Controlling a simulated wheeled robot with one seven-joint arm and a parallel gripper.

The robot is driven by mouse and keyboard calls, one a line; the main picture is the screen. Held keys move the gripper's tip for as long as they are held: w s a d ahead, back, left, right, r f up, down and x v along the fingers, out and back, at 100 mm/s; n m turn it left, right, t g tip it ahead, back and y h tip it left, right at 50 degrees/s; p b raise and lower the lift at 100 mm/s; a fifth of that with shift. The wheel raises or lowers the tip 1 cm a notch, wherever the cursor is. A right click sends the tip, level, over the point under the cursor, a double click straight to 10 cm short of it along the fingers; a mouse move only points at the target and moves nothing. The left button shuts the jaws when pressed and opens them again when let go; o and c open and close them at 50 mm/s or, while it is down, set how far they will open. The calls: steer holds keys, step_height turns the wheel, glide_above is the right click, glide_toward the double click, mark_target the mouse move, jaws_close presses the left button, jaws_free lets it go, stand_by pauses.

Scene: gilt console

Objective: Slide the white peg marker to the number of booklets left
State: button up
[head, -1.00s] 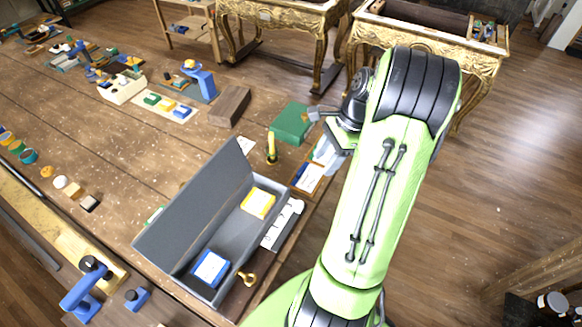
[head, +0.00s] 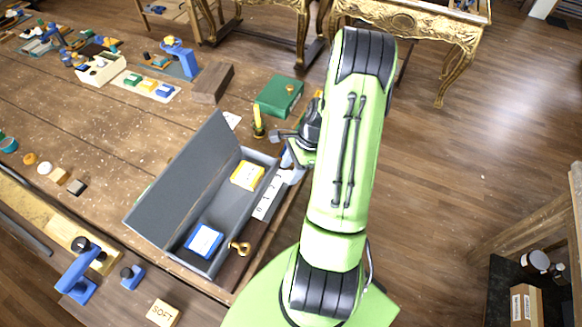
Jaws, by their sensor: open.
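A grey box (head: 215,272) with its lid (head: 165,195) standing open sits at the table's right edge. Inside lie a yellow booklet (head: 247,175) and a blue booklet (head: 204,240), apart from each other. A white number strip (head: 266,203) runs along the box's right side. A small white piece (head: 290,177), apparently the peg marker, is at the strip's far end. My gripper (head: 289,163) is open and close above that end, partly hidden by my green arm. I cannot tell whether it touches the marker.
A brass key-like piece (head: 240,247) lies at the box's near right corner. A yellow candle-like piece (head: 258,122) and a green box (head: 278,97) stand beyond the grey box. A dark wooden block (head: 212,83) lies farther back. Open floor is to the right.

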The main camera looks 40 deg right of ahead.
mark_target(278, 192)
jaws_close()
steer(key=shift+s+a+b, duration=0.1)
steer(key=shift+s+a, duration=0.15)
steer(key=shift+a, duration=0.4)
steer(key=shift+s+a+b, duration=0.15)
steer(key=shift+s+a, duration=0.1)
steer(key=shift+a, duration=0.45)
steer(key=shift+s+a+b, duration=0.1)
steer(key=shift+s+a, duration=0.15)
steer(key=shift+a, duration=0.4)
jaws_free()
steer(key=shift+d, duration=0.1)
steer(key=shift+r, duration=0.1)
steer(key=p+v, duration=0.1)
steer(key=v, duration=1.4)
steer(key=shift+r, duration=0.35)
steer(key=shift+f, duration=0.1)
